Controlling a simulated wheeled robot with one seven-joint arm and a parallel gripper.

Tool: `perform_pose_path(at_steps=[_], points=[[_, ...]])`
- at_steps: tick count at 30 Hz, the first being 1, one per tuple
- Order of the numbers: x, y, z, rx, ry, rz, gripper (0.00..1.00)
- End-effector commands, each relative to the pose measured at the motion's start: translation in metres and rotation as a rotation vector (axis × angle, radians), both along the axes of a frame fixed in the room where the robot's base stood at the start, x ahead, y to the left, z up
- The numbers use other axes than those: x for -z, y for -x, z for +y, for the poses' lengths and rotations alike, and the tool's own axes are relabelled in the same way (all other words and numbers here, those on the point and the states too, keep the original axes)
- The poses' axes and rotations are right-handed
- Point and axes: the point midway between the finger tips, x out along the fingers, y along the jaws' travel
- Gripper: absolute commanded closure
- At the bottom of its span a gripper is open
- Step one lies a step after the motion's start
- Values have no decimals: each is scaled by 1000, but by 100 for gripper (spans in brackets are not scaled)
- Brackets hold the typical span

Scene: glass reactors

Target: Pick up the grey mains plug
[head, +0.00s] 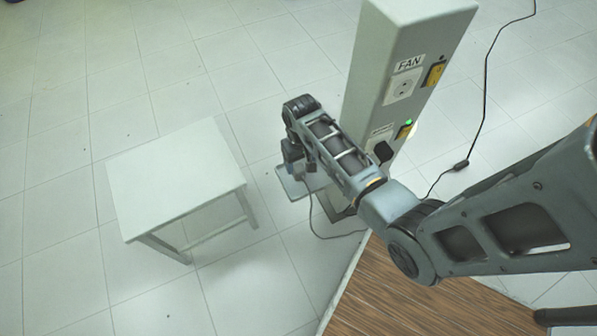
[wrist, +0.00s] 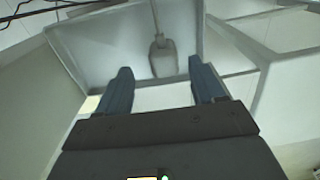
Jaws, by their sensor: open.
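The grey mains plug (wrist: 161,58) lies on a light grey tray (wrist: 95,45) in the wrist view, with its grey cord running up and away from my gripper. My gripper (wrist: 160,76) is open, with one dark blue finger on each side of the plug's near end. A gap shows between the plug and both fingers; I cannot tell the height gap. In the head view my gripper (head: 297,168) is over the small tray (head: 290,186) beside the grey post (head: 395,50). The plug itself is hidden there by my gripper; its cord (head: 316,222) hangs below the tray.
The post carries a socket labelled FAN (head: 404,86), a yellow switch (head: 434,74) and a lower socket with a black plug (head: 384,152) and a green light. A white stool (head: 175,175) stands left. A black cable with an inline switch (head: 461,165) lies right on the tiled floor.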

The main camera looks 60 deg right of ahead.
Motion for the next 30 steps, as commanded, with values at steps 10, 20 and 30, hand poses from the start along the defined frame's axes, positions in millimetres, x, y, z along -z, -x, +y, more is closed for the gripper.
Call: perform_pose_path(at_steps=[10,20,30], points=[[46,-4,3,0,1,-1,32],[54,-4,3,-1,2,-2,32],[54,-3,3,-1,2,-2,62]])
